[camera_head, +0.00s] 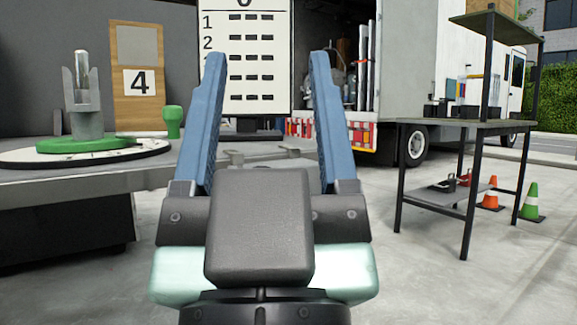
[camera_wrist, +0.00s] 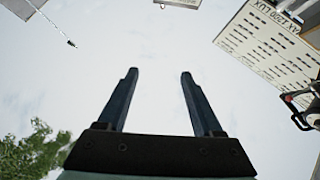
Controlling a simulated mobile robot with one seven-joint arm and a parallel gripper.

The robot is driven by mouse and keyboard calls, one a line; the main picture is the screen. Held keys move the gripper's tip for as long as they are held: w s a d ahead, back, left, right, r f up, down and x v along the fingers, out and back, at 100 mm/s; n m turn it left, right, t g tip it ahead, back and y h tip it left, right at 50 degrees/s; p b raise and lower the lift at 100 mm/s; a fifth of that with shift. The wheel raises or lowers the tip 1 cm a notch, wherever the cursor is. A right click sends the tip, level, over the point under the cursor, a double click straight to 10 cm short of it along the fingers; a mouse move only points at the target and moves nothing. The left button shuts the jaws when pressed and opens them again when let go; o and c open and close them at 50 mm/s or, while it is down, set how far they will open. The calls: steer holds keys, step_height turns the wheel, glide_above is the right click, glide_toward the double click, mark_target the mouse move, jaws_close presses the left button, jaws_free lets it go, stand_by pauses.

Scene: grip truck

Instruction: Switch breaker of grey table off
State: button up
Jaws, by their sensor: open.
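My gripper (camera_head: 268,58) is open and empty, its two blue fingers raised in the middle of the head view. In the wrist view my gripper (camera_wrist: 158,73) points up at a pale sky with nothing between the fingers. A grey table (camera_head: 60,185) stands at the left and runs behind my gripper. I cannot make out a breaker on it. A second, dark-legged table (camera_head: 400,160) stands at the right, with small dark boxes (camera_head: 437,109) on its top, too small to identify. My gripper touches neither table.
A round board with a green-based metal fork (camera_head: 85,115) and a green knob (camera_head: 173,121) sit on the grey table. A numbered white board (camera_head: 250,60) and truck (camera_head: 405,60) stand behind. Orange (camera_head: 490,195) and green (camera_head: 531,203) cones are at right. Floor between the tables is clear.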

steer(key=w+d+r+n+g+p, duration=0.1)
steer(key=w+r+p, duration=0.1)
steer(key=r+p, duration=0.75)
steer(key=w+d+r+g+p, duration=0.1)
steer(key=w+r+p, duration=0.1)
steer(key=r+p, duration=0.7)
steer(key=w+d+f+n+g+y+p, duration=0.1)
steer(key=w+d+f+g+y, duration=0.15)
steer(key=f, duration=0.65)
steer(key=w+d+f+n+g+y+p, duration=0.1)
steer(key=w+d+f+g, duration=0.25)
steer(key=f, duration=0.55)
steer(key=s+d+f+n+g+y, duration=0.2)
steer(key=s+f+y, duration=0.15)
steer(key=f, duration=0.35)
steer(key=s+d+f+n+g+y, duration=0.1)
steer(key=s+f+g+y, duration=0.1)
steer(key=s+f, duration=0.45)
steer(key=f+b+x, duration=0.1)
steer(key=b+x, duration=0.1)
steer(key=x, duration=1.1)
steer(key=shift+w+b, duration=0.35)
steer(key=shift+w, duration=0.2)
steer(key=shift+d, duration=0.15)
steer(key=shift+c, duration=0.3)
jaws_close()
